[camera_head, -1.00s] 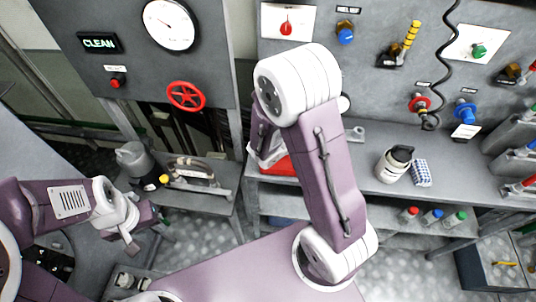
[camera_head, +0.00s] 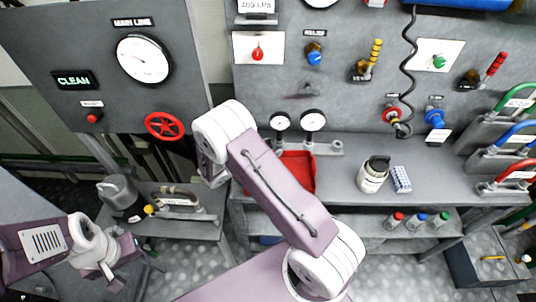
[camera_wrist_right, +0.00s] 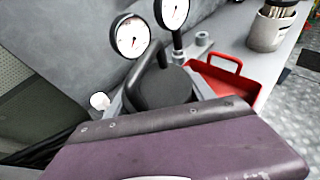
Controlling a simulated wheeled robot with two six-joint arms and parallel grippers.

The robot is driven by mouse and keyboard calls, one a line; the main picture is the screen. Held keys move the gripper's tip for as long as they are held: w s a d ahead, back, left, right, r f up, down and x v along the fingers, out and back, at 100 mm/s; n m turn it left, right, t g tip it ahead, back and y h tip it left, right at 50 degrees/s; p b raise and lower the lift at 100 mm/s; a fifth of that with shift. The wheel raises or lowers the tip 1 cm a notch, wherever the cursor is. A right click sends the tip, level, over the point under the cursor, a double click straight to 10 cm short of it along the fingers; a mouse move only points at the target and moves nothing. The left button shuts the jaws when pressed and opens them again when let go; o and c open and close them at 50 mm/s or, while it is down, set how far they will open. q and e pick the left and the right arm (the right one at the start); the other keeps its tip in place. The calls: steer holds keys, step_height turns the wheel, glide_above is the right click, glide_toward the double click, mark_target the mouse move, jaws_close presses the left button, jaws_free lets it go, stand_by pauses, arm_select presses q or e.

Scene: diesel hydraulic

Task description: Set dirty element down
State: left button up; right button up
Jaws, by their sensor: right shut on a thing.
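My right gripper (camera_wrist_right: 160,94) is shut on a dark grey cylindrical element (camera_wrist_right: 158,88) with a hoop handle on top, apparently the dirty element. In the head view my right arm hides most of the gripper and the element. A red tray (camera_head: 302,174) lies on the grey bench to the right of my right gripper. It also shows in the right wrist view (camera_wrist_right: 222,84), beyond and to the right of the held element. My left gripper (camera_head: 108,272) is low at the left, away from the bench; its finger opening is unclear.
Two small gauges (camera_head: 312,121) stand behind the red tray. A red handwheel (camera_head: 166,125) juts from the left panel. A grey canister (camera_head: 119,192) stands on the lower left stand.

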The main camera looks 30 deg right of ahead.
step_height(320, 180, down, 3)
steer(key=shift+p, duration=0.3)
steer(key=shift+f, duration=0.45)
steer(key=shift+f, duration=0.15)
steer(key=o, duration=1.5)
